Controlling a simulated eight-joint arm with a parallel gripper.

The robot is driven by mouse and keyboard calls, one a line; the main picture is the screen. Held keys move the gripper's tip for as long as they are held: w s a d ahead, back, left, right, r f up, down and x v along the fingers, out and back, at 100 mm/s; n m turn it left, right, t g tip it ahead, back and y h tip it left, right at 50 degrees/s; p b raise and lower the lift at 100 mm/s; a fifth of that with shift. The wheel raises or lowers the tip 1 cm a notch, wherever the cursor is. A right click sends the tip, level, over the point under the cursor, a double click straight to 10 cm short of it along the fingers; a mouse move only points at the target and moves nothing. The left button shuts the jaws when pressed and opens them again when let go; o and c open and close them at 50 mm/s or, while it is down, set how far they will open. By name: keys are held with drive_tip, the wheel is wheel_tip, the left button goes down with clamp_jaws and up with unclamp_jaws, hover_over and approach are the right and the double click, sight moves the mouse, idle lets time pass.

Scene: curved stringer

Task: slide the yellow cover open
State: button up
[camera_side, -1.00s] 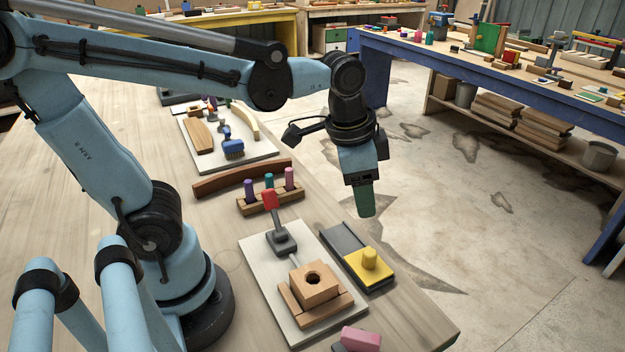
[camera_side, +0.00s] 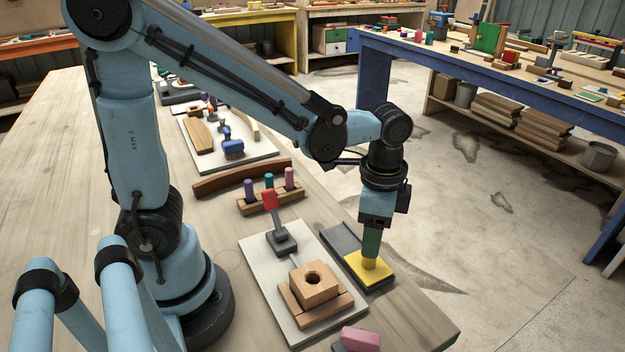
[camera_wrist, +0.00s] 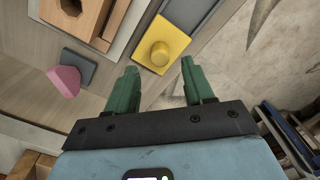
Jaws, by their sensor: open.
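The yellow cover (camera_side: 381,270) is a flat plate with a round yellow knob, set on a dark grey base (camera_side: 341,238) near the bench's right edge. It sits at the near end of the base, and the far end shows bare grey. In the wrist view the yellow cover (camera_wrist: 152,58) and its knob lie ahead of the fingertips. My gripper (camera_side: 370,258) points down over the knob in the side view, its green fingers overlapping the knob's top. In the wrist view my gripper (camera_wrist: 159,68) is open, with nothing between its fingers. Whether a finger touches the knob is unclear.
A pale board (camera_side: 262,256) left of the cover holds a wooden block with a hole (camera_side: 314,285) and a red-handled toggle clamp (camera_side: 274,222). A pink block (camera_side: 360,339) is at the front. A peg rack (camera_side: 270,199) stands farther back. The floor lies beyond the bench edge.

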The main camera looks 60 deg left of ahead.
drive_tip(key=shift+f, duration=2.6)
clamp_jaws()
